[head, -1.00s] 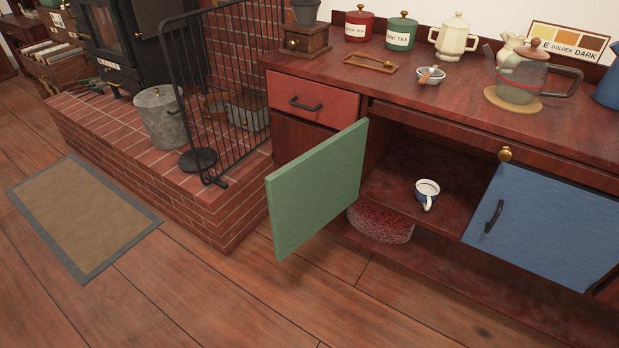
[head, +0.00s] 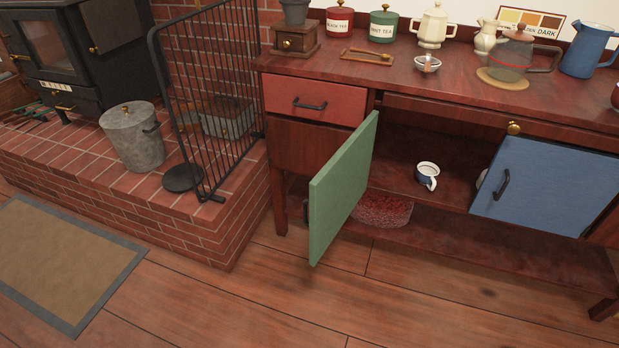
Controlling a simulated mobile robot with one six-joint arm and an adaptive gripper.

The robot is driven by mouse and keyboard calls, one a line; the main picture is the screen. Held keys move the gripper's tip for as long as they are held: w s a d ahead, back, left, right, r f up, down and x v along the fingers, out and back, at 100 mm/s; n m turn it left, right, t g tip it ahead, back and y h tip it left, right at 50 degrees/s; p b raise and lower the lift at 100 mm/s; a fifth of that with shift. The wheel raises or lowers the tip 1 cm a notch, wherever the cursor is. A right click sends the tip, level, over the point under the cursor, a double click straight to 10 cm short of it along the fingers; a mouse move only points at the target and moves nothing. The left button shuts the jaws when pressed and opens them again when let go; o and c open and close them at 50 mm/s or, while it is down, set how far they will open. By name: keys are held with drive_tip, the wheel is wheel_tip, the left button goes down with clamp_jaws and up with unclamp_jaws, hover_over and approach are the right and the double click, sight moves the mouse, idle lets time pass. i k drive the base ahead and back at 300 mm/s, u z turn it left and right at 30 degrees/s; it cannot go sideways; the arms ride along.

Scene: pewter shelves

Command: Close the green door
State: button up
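The green door (head: 340,190) stands open on the left side of the cabinet's open bay, swung out toward me. Its broad green face is toward me, seen at a slant. A dark handle end (head: 306,210) shows at its left edge, mostly hidden behind it. Inside the open bay a white and blue cup (head: 427,175) sits on the cabinet shelf (head: 460,190). My gripper is not in view.
A blue door (head: 545,187) with a dark handle covers the bay's right part. A red drawer (head: 312,100) is shut at upper left. A brick hearth (head: 200,215) with a black fire screen (head: 212,100) stands left. The floor in front is clear.

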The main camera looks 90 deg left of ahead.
sight(334, 192)
drive_tip(key=z, duration=0.05)
drive_tip(key=k, duration=1.95)
drive_tip(key=u, duration=1.7)
drive_tip(key=i, duration=0.65)
drive_tip(key=u, duration=0.15)
